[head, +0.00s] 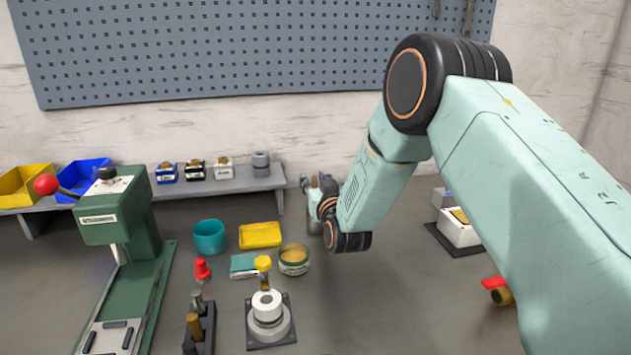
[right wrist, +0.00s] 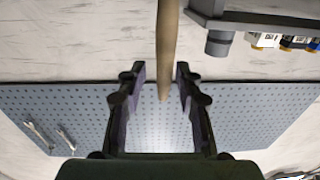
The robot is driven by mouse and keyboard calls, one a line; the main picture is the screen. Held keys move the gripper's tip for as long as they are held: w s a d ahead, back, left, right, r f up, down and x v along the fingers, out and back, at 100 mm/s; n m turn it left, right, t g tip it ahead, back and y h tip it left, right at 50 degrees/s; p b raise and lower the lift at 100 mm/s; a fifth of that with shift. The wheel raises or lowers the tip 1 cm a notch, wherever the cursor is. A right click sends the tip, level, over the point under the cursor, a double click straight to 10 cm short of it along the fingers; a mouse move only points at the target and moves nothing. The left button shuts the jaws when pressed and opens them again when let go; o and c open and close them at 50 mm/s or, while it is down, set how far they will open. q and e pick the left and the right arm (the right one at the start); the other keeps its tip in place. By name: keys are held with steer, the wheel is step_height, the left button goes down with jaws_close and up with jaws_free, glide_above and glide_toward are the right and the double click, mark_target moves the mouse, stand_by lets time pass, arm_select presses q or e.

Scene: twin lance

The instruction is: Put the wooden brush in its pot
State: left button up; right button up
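In the right wrist view a wooden handle (right wrist: 168,45), which looks like the brush's, comes in from the top edge and ends between my fingers. My right gripper (right wrist: 160,85) is open around it, with a visible gap at the left finger. The rest of the brush is outside that view. In the head view my right gripper (head: 314,186) is mostly hidden behind my wrist, and I cannot make out the brush there. A teal round pot (head: 210,238) stands left of the gripper; I cannot tell whether it is the brush's pot. My left gripper is not in view.
A yellow tray (head: 261,235), an open tin (head: 294,262) and a white round fixture (head: 267,308) stand near the pot. A green press (head: 125,225) is at left. A low shelf (head: 225,187) runs along the wall. The bench right of the tin is fairly clear.

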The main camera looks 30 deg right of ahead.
steer(key=shift+s, duration=0.15)
steer(key=v, duration=1.2)
